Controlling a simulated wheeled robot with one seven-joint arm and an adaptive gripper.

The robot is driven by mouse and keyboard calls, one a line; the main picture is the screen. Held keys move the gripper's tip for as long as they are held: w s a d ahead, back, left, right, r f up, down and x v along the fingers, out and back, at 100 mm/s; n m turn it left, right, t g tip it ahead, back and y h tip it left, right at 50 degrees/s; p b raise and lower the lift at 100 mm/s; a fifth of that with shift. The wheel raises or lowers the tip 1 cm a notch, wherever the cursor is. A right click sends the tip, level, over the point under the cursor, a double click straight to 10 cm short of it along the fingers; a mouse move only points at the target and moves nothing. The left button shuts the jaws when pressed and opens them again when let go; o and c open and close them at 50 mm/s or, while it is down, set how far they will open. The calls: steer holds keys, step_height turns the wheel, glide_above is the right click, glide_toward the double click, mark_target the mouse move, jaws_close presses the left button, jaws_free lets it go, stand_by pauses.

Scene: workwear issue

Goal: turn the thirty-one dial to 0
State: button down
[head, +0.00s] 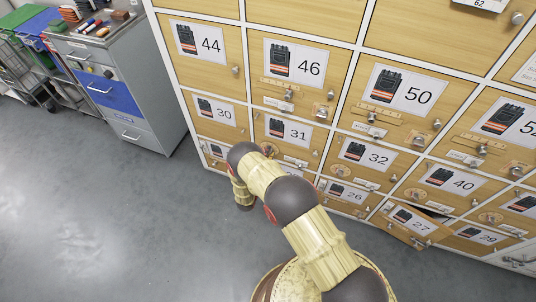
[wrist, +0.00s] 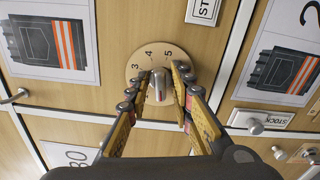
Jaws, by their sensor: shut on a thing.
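The thirty-one door (head: 288,131) is in the second row up in the head view, with its number card in sight. I cannot tell which figure the mark points to. The head view hides my gripper.
Door 27 (head: 409,222) stands ajar at the lower right. A grey cabinet (head: 140,85) with a blue drawer stands at the left. The floor in front is clear.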

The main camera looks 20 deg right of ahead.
stand_by(0.5)
steer(key=c, duration=1.8)
jaws_free()
steer(key=shift+c, duration=0.2)
steer(key=v, duration=1.2)
